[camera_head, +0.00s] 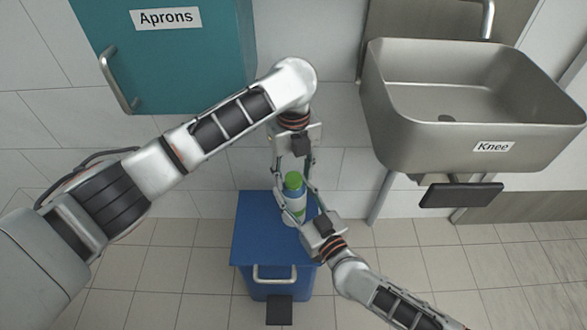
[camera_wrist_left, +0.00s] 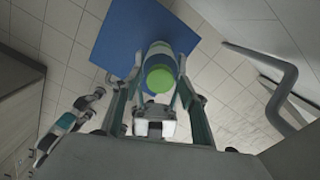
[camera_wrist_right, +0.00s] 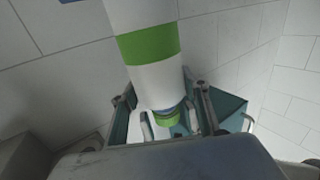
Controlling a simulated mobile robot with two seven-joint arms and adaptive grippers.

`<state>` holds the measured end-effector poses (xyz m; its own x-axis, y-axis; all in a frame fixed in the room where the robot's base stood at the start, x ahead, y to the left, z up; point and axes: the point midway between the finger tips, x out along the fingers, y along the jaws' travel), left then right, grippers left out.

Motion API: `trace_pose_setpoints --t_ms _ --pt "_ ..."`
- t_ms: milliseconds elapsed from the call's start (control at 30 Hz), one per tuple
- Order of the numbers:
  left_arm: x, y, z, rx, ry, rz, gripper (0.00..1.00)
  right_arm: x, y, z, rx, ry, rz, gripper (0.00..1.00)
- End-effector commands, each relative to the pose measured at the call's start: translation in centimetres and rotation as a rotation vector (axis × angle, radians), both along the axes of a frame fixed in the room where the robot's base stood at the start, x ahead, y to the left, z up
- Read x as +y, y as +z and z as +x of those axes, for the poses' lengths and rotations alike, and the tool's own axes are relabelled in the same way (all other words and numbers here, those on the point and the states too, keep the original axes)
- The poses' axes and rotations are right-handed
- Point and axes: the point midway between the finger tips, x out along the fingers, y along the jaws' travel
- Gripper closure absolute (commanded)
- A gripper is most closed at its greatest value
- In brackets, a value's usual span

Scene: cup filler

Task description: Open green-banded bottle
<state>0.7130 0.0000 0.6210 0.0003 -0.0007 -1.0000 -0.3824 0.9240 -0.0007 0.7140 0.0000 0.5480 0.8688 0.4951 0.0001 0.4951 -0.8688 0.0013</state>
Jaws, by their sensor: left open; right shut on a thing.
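The bottle (camera_head: 296,203) is upright, white with a green cap (camera_head: 293,180). Its green band shows in the right wrist view (camera_wrist_right: 150,45). My right gripper (camera_head: 300,210) comes in from the lower right and is shut on the bottle's body; its fingers also show in the right wrist view (camera_wrist_right: 168,122). My left gripper (camera_head: 294,186) points down from above, open, with its fingers on either side of the cap. In the left wrist view the cap (camera_wrist_left: 158,78) sits between the spread fingers, apart from the palm. Contact of the left fingertips is unclear.
A blue bin (camera_head: 255,225) with a handle and pedal stands below the bottle. A steel sink (camera_head: 420,130) with a knee plate (camera_head: 461,195) is at the right. A teal aprons cabinet (camera_head: 190,60) hangs at the upper left. Tiled floor lies open around the bin.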

Motion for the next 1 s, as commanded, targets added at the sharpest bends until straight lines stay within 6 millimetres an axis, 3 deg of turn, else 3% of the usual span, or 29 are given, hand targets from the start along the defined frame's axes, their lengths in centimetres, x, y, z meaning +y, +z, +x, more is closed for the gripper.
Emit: trace_pose_setpoints --t_ms 133,300,500,800,1000 --pt "0.0 0.02 -0.01 0.0 0.0 0.0 0.57 0.02 0.02 0.0 0.0 0.0 0.0 1.0" --pt "0.0 0.04 0.0 0.0 0.0 0.0 0.98 0.02 0.02 0.0 0.0 0.0 0.0 1.0" --pt "0.01 0.04 0.01 0.0 0.017 0.0 0.98 0.01 0.02 0.0 0.0 0.0 0.0 1.0" --pt "-0.01 0.07 0.0 0.001 0.276 0.0 0.98 0.01 0.01 0.0 0.0 0.0 0.001 1.0" --pt "0.0 0.06 0.0 0.001 0.292 0.0 0.98 0.0 0.01 0.01 0.0 0.0 0.001 1.0"
